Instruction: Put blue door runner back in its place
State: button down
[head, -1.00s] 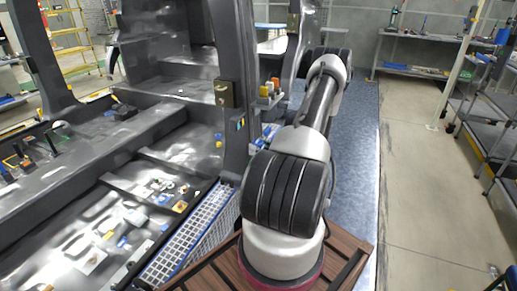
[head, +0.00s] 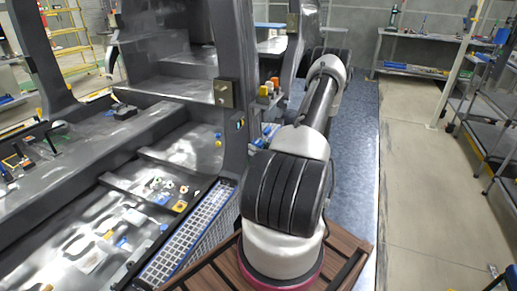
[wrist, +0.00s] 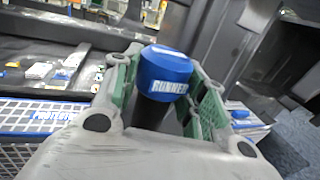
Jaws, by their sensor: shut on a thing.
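The blue door runner (wrist: 163,74) is a short blue cylinder with white lettering reading "RUNNER". It shows in the middle of the wrist view, between the green-padded fingers of my gripper (wrist: 166,92). The gripper is shut on it, and its blue end sticks up above the fingers. A dark part shows below the blue end, partly hidden by the gripper. In the head view my arm hides the gripper and the runner. I cannot tell which spot is the runner's place.
A white grid basket with a blue rim (head: 190,232) stands beside the car body's sill; its label reads "PROTECT" in the wrist view (wrist: 55,116). Small parts lie on the car floor (head: 95,215). A dark car pillar (head: 237,100) rises close to my arm. The right aisle (head: 420,190) is clear.

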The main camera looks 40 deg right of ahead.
jog(key=shift+f, duration=3.4)
jog(key=c, duration=0.7)
grip_release()
jog(key=shift+c, duration=0.2)
jog(key=shift+f, duration=0.1)
jog(key=s+d, duration=0.1)
jog(key=s, duration=1.1)
jog(key=shift+d, duration=0.3)
